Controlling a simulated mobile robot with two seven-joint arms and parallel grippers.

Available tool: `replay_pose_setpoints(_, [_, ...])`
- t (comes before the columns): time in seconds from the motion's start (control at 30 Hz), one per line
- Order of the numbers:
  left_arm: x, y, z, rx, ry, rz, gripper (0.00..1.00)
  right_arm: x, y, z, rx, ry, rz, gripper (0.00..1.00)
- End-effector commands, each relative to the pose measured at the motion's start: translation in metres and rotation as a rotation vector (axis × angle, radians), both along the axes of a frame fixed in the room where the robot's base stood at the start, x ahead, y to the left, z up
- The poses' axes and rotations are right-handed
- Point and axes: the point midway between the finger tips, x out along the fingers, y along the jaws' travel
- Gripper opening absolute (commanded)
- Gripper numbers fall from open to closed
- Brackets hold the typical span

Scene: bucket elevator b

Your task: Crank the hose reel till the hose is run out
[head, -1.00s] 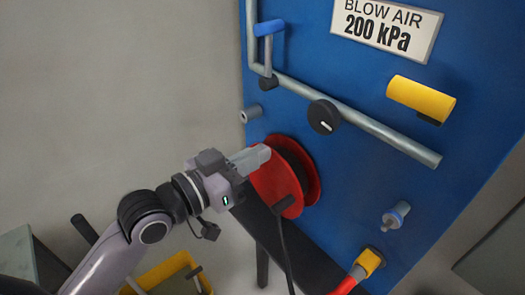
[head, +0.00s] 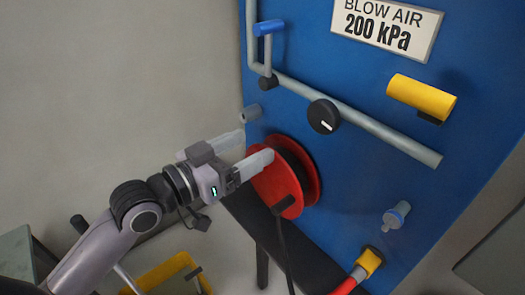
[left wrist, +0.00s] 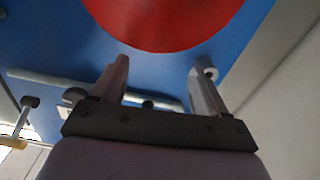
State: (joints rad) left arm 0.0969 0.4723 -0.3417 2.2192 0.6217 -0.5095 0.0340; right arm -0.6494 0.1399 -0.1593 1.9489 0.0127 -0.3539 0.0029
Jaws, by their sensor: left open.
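The red hose reel (head: 266,186) is mounted on the lower left of the blue panel, with a dark drum between its red discs. A dark stub (head: 284,204) sits at its lower front edge, and a thin dark line hangs down from there. My left gripper (head: 256,144) is open at the reel's upper left. One finger overlaps the red disc in the head view; I cannot tell if it touches. In the left wrist view the gripper (left wrist: 160,63) has its fingers spread and empty, with the red disc (left wrist: 165,22) beyond them. My right gripper is out of view.
The blue panel (head: 340,190) carries a grey pipe (head: 375,127), a black knob (head: 323,116), a blue-handled lever (head: 268,28), a yellow cylinder (head: 420,96) and a yellow-and-red hose fitting (head: 368,262). A yellow bin (head: 160,276) stands below my left arm.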

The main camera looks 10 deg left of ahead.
Motion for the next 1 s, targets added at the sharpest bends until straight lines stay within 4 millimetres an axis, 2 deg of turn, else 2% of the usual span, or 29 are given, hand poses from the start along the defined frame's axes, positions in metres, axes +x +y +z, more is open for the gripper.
replay_pose_setpoints(0.53, [-0.049, 0.038, -0.001, 0.003, 0.001, 0.001, 0.74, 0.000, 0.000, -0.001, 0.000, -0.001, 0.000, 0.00])
replay_pose_setpoints(1.0, [-0.053, 0.041, 0.000, 0.000, 0.000, 0.000, 0.74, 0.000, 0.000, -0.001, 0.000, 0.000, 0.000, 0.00])
